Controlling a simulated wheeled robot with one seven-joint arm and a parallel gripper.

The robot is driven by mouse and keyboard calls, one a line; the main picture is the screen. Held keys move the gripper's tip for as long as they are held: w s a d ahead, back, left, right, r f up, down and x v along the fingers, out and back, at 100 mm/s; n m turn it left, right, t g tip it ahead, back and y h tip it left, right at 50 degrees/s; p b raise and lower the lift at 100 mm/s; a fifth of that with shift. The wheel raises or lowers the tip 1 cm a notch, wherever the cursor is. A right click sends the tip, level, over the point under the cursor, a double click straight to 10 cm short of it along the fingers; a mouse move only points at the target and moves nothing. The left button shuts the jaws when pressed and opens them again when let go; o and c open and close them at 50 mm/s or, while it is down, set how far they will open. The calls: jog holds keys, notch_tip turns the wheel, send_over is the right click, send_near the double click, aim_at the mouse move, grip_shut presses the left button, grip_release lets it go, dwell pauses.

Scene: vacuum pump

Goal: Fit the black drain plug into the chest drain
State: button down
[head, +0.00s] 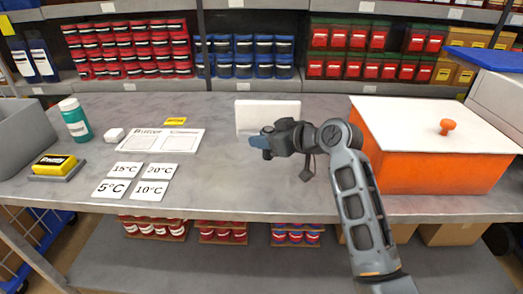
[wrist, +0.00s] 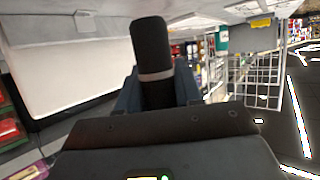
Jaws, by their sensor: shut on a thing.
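My gripper (head: 258,143) is above the middle of the table in the head view, with its blue fingers toward the left. In the wrist view its fingers (wrist: 158,88) are shut on the black drain plug (wrist: 151,48), a dark rounded cylinder with a grey band. The plug sticks out beyond the fingertips. I cannot pick it out in the head view. The orange chest (head: 425,155) with a white lid (head: 440,120) and orange knob stands at the right of the table, right of my gripper. No drain opening shows; my arm covers part of the chest's left side.
A white upright panel (head: 250,115) stands behind my gripper. Temperature cards (head: 149,191), a printed sheet (head: 165,140), a green bottle (head: 75,120) and a yellow-black block (head: 55,165) are on the left. The grey table (head: 230,185) is clear in the middle. Stocked shelves are behind.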

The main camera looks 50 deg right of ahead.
jog(key=shift+w+a+f, duration=0.2)
jog(key=shift+a+f, duration=0.1)
jog(key=shift+f, duration=1.9)
jog(key=shift+f, duration=0.2)
jog(key=c, duration=0.8)
grip_release()
jog(key=shift+o, duration=0.2)
